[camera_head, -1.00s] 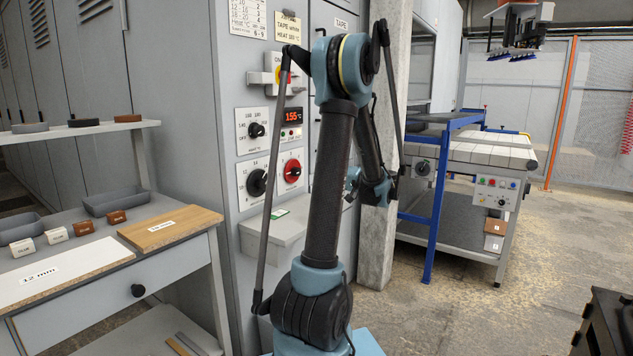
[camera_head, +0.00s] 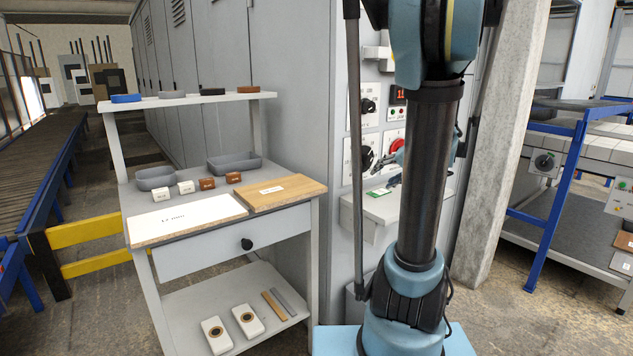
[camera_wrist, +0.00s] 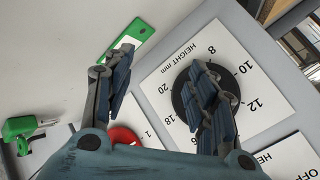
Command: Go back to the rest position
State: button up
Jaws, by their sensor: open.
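My gripper (camera_wrist: 160,95) is open, with its two fingers spread well apart and nothing between them. In the wrist view it hangs in front of the grey cabinet's control panel. The right finger covers part of the black height knob (camera_wrist: 188,101). A red knob (camera_wrist: 122,136) shows low between the fingers, partly covered by my gripper's body. In the head view my arm stands in front of the cabinet (camera_head: 290,130) and hides much of the panel; I cannot make out the jaws clearly there.
A grey bench (camera_head: 140,232) with a white board (camera_head: 190,218), a wood-faced board (camera_head: 285,192) and grey trays (camera_head: 235,164) stands left. A concrete pillar (camera_head: 500,150) and a blue-framed machine (camera_head: 562,190) stand right. A roller conveyor (camera_head: 40,165) runs far left.

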jog(key=s+a+h, duration=0.1)
jog(key=s, duration=0.1)
jog(key=s+a+f+n, duration=0.1)
jog(key=s, duration=0.1)
jog(key=s+a+g+h, duration=0.1)
jog(key=s+a, duration=0.1)
jog(key=shift+s+a+f+h, duration=0.1)
jog(key=shift+s+f+h, duration=0.15)
jog(key=shift+s+h, duration=0.05)
jog(key=s+f+n+g+h, duration=0.1)
jog(key=s+f+g, duration=0.1)
jog(key=s+f, duration=0.4)
jog(key=s+f+n+g+h, duration=0.2)
jog(key=s+f, duration=0.3)
jog(key=s, duration=1.2)
jog(key=shift+s+a+f+g+h, duration=0.2)
jog(key=shift+a+f+g+h, duration=0.1)
jog(key=shift+a+f, duration=0.1)
jog(key=shift+w, duration=0.1)
jog(key=shift+w+f, duration=0.2)
jog(key=shift+w, duration=0.15)
